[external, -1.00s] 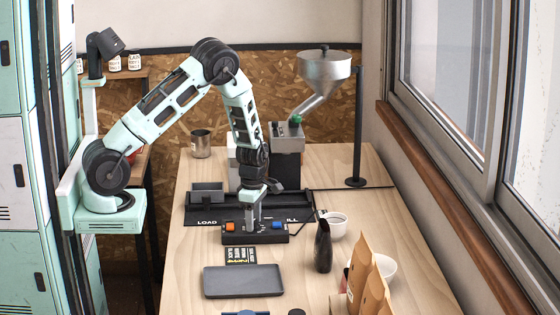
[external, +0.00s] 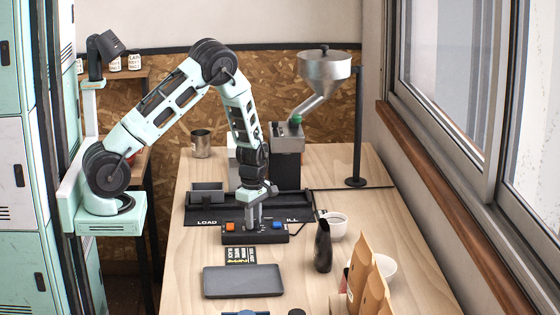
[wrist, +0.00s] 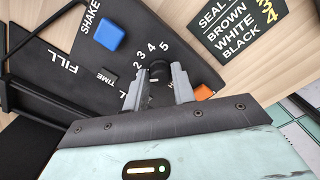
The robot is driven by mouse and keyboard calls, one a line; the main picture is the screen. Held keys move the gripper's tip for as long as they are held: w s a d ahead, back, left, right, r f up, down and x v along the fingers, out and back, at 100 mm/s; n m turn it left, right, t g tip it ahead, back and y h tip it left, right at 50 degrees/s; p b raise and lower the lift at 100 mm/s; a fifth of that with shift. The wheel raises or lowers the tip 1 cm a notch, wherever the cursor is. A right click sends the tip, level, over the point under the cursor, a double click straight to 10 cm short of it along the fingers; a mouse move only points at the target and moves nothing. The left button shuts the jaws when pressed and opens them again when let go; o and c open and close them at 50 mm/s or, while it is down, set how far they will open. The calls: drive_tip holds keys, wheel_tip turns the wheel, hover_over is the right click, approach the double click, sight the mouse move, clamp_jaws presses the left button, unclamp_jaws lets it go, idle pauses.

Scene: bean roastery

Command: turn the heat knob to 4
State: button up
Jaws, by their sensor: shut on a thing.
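The heat knob (wrist: 158,69) is a small black round knob on the dark control box (external: 254,238). In the wrist view the printed numbers 2, 3, 4 and 5 arc around its far side. My gripper (wrist: 160,78) reaches down over the box, with its two grey fingers closed on opposite sides of the knob. In the external view my gripper (external: 254,224) stands between the orange and blue buttons and hides the knob. No pointer mark on the knob can be made out, so its setting is unclear. The label beside it is partly covered, with an H showing.
The orange button (wrist: 203,92) and blue button (wrist: 110,37) flank the knob. A black card (external: 240,255) and a grey tray (external: 243,281) lie in front of the box. A dark bottle (external: 323,246) and white cup (external: 336,226) stand to the right.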

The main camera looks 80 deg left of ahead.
drive_tip(key=m+b, duration=0.2)
drive_tip(key=m, duration=0.5)
drive_tip(key=m+b, duration=0.1)
drive_tip(key=m, duration=0.3)
drive_tip(key=shift+m, duration=0.4)
drive_tip(key=shift+m+b, duration=0.4)
drive_tip(key=shift+m, duration=1.1)
drive_tip(key=shift+r, duration=0.1)
drive_tip(key=o, duration=1)
wheel_tip(320, 180, up, 17)
drive_tip(key=shift+r+b, duration=0.15)
drive_tip(key=shift+b, duration=0.65)
